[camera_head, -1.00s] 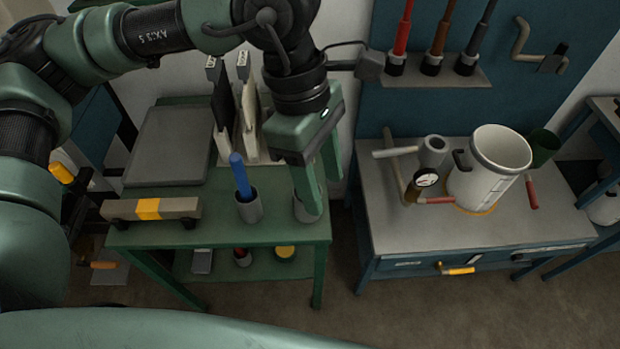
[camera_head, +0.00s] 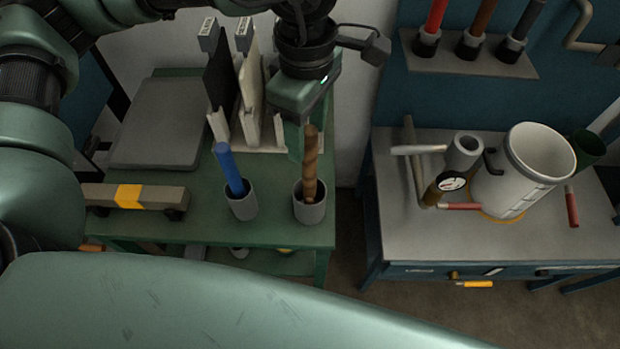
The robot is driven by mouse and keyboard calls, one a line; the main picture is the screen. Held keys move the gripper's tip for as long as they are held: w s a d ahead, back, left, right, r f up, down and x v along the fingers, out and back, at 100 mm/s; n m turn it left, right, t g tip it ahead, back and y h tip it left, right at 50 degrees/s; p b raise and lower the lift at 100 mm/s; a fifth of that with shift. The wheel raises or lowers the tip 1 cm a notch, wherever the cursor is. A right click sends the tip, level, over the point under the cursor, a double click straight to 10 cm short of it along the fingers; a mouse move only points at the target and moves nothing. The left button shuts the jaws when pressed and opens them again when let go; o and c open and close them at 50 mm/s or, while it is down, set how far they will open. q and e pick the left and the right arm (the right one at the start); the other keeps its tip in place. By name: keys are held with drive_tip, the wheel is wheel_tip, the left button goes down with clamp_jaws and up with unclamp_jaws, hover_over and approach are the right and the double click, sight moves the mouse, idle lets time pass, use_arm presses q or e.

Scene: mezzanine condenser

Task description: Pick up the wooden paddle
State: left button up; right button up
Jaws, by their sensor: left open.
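The wooden paddle (camera_head: 310,165) shows as a brown wooden stick standing nearly upright in a grey cup (camera_head: 309,207) on the green table. Its lower end is hidden inside the cup. My left gripper (camera_head: 293,150) points down just behind and left of the paddle's upper end. It is open, with nothing seen between its fingers. One finger shows best; the other is largely hidden, and I cannot tell whether either touches the paddle. My right gripper is not in view.
A second grey cup (camera_head: 242,204) with a blue-handled tool (camera_head: 229,168) stands just left. A grey bar with a yellow band (camera_head: 130,196) and a flat grey plate (camera_head: 158,122) lie farther left. Upright folders (camera_head: 249,95) stand behind. A bench (camera_head: 408,235) with a white pot (camera_head: 522,170) is at right.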

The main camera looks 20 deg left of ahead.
sight(310, 148)
use_arm(q)
drive_tip(key=f+p, duration=0.1)
drive_tip(key=f, duration=0.1)
drive_tip(key=w+f+p, duration=0.1)
drive_tip(key=f, duration=0.1)
drive_tip(key=shift+d+f, duration=0.1)
drive_tip(key=shift+f, duration=0.6)
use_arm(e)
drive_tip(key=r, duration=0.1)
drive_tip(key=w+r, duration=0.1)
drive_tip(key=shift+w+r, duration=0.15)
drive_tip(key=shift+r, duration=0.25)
use_arm(q)
drive_tip(key=shift+c, duration=0.3)
clamp_jaws()
